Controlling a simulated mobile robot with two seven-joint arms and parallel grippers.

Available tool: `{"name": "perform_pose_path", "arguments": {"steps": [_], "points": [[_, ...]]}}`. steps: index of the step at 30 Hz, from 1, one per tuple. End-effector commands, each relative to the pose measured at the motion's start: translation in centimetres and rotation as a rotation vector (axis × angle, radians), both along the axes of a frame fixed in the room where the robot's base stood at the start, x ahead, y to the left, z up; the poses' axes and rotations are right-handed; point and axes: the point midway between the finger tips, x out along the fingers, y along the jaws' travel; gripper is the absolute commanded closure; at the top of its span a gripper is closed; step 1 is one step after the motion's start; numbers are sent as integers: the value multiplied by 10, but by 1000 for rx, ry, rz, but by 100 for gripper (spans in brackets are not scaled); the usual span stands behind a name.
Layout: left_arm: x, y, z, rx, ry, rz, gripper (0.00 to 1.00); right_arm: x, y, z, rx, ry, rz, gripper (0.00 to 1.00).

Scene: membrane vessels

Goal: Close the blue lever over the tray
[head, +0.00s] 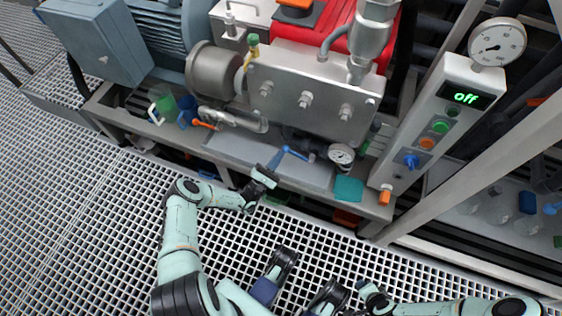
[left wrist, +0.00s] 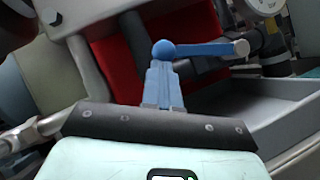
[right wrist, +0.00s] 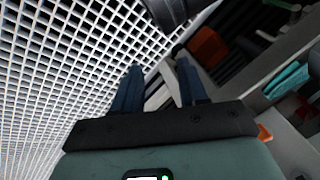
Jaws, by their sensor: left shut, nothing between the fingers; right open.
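The blue lever (head: 292,153) sits over the grey tray (head: 225,146) below the steel pump block. Its round knob points left, and its other end meets a pale fitting on the right. In the left wrist view the lever (left wrist: 205,49) lies roughly level, knob just beyond my fingertips. My left gripper (head: 277,158) is shut and empty, with its fingers close to the knob; I cannot tell whether they touch. Its blue fingers also show in the left wrist view (left wrist: 162,75). My right gripper (right wrist: 158,78) is open and empty, over the grating and away from the lever.
A pressure gauge (head: 341,154) and a teal cloth (head: 348,189) are right of the lever. An orange-handled valve (head: 204,124) is to its left. The control post (head: 440,120) reads "off". The grated floor (head: 80,220) in front is clear.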

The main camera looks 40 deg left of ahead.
Motion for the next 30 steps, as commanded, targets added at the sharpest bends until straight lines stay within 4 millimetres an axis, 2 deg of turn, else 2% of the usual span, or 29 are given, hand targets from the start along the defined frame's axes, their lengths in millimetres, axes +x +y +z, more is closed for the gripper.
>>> {"name": "perform_pose_path", "arguments": {"steps": [1,12,22,30], "points": [[1,2,16,47,8,0,100,-19,8,14,19,47,16,57],[3,-3,56,388,90,-1,100,-107,49,87,131,288,113,57],[9,-22,87,690,164,-2,100,-126,48,140,144,369,126,57],[15,-42,104,923,221,-1,100,-106,48,188,141,342,126,57]]}}
